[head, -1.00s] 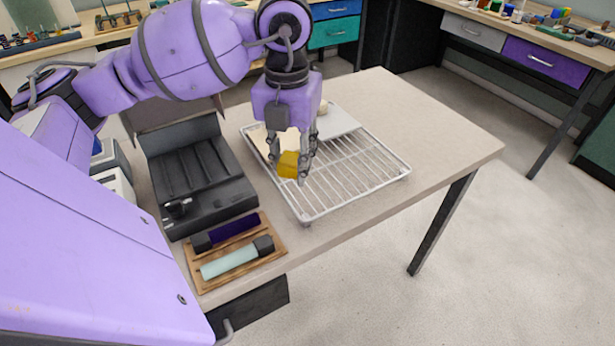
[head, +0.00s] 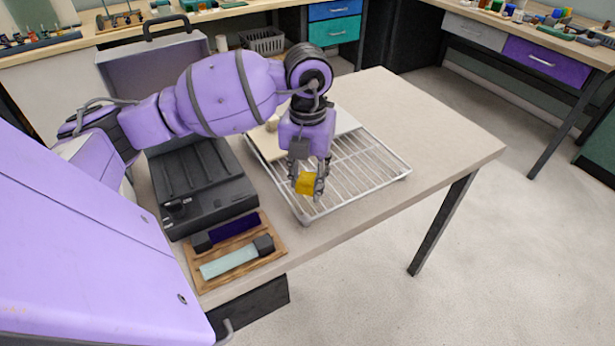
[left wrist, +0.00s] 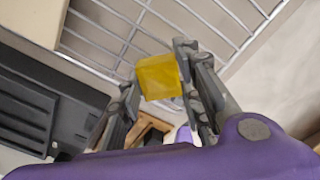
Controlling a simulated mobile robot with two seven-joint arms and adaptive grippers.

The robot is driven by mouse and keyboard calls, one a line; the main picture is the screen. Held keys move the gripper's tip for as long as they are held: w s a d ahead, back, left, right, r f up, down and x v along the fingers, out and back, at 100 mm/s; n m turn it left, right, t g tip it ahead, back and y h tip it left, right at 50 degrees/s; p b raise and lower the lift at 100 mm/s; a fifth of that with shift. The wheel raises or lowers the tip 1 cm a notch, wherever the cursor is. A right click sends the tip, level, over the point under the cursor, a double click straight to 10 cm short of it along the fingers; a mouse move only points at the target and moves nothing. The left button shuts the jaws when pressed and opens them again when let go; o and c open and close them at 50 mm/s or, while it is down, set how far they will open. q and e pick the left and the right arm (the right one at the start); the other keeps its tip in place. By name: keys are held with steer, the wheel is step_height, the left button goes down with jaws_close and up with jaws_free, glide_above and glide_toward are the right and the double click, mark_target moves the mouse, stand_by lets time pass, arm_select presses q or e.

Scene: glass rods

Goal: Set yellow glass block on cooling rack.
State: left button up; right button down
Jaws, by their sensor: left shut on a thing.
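The yellow glass block (head: 307,183) is held between the fingertips of my left gripper (head: 308,180), which is shut on it. The block also shows in the left wrist view (left wrist: 159,77), between the two dark fingers (left wrist: 158,85). The cooling rack (head: 375,178) is a silver wire grid on the table, and it also shows in the left wrist view (left wrist: 215,22). The block appears over the rack's front left part; I cannot tell whether it touches the wires. My right gripper is not in view.
A white board (head: 345,121) lies at the rack's far side. A black case (head: 195,185) stands left of the rack. A wooden tray (head: 235,253) with dark purple and pale blue rods lies in front of the case. The table's right part (head: 440,140) is clear.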

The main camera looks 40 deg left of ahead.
mark_target(308, 177)
arm_select(q)
steer(key=shift+f, duration=0.15)
steer(key=o, duration=1.2)
step_height(308, 177, up, 12)
steer(key=shift+r, duration=0.2)
